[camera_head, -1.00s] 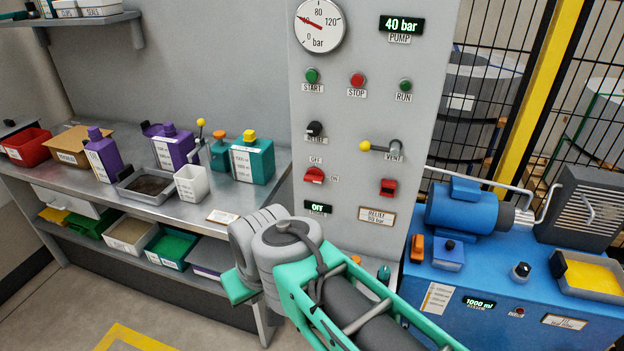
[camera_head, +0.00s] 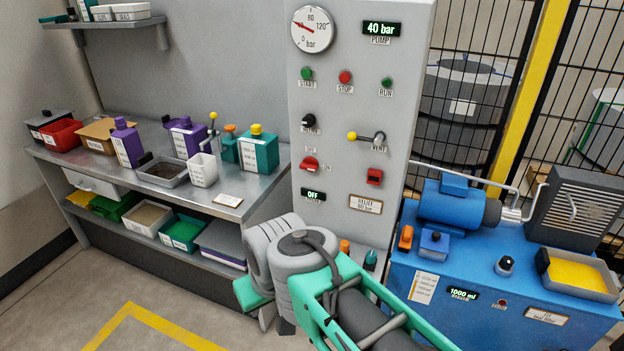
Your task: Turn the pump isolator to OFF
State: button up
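The red rotary isolator handle (camera_head: 310,164) is on the grey control panel (camera_head: 340,125), with an OFF mark above it and an ON mark at its right. The handle looks roughly horizontal, but its exact pointing is too small to tell. A small display (camera_head: 313,195) below it reads OFF; its label is unclear. The pump display (camera_head: 381,29) reads 40 bar. My grey and teal arm reaches up from the bottom of the view, its wrist in front of and below the panel, apart from the handle. My gripper fingers do not show.
On the panel are a black knob (camera_head: 309,121), a yellow-tipped vent lever (camera_head: 365,137) and a red switch (camera_head: 374,176). A bench (camera_head: 225,185) with bottles and trays stands left. A blue pump unit (camera_head: 455,290) stands right, before a mesh fence. Floor at lower left is clear.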

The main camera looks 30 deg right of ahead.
aim_at(309, 164)
jog(key=u, duration=0.9)
jog(key=i, duration=0.65)
jog(key=z, duration=0.5)
